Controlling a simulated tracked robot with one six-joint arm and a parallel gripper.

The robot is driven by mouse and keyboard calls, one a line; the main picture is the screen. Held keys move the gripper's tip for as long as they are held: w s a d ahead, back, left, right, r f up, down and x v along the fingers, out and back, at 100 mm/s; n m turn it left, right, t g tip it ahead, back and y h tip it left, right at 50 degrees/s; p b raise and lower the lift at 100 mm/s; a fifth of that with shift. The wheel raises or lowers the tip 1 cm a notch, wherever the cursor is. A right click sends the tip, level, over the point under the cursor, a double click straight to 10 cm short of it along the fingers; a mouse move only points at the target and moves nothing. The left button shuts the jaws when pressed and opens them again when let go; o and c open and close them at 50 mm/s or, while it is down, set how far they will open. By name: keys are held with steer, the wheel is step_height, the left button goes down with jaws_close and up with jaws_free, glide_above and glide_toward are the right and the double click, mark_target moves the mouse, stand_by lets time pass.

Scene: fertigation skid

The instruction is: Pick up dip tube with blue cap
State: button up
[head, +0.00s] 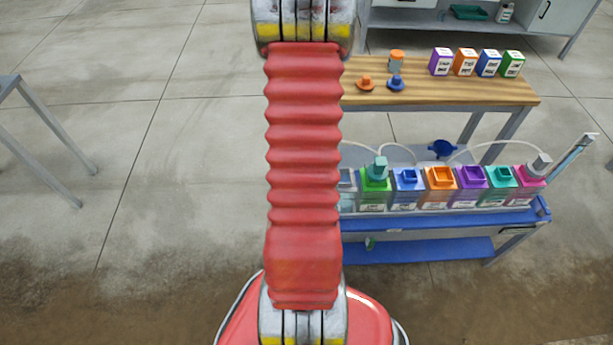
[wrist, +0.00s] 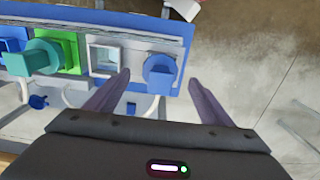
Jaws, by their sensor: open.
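A blue cap (wrist: 160,71), which looks like the top of the dip tube, sits at the end of the skid in the wrist view. The tube below the cap is mostly hidden. My gripper (wrist: 160,79) is open and empty, with one finger on each side of the cap in the picture. I cannot tell how far the fingertips are above it, and no contact shows. In the head view my red arm covers the left end of the skid, so the blue cap and my gripper are hidden there.
The blue skid (head: 455,218) holds a row of coloured containers; the green container (head: 374,190) has a teal cap. An open pale container (wrist: 106,58) is beside the blue cap. A wooden table (head: 450,92) with funnels and boxes stands behind.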

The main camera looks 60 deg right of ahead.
steer(key=shift+f, duration=0.2)
steer(key=shift+d+f, duration=0.1)
steer(key=shift+f, duration=2.45)
steer(key=shift+c, duration=0.5)
steer(key=c, duration=1.1)
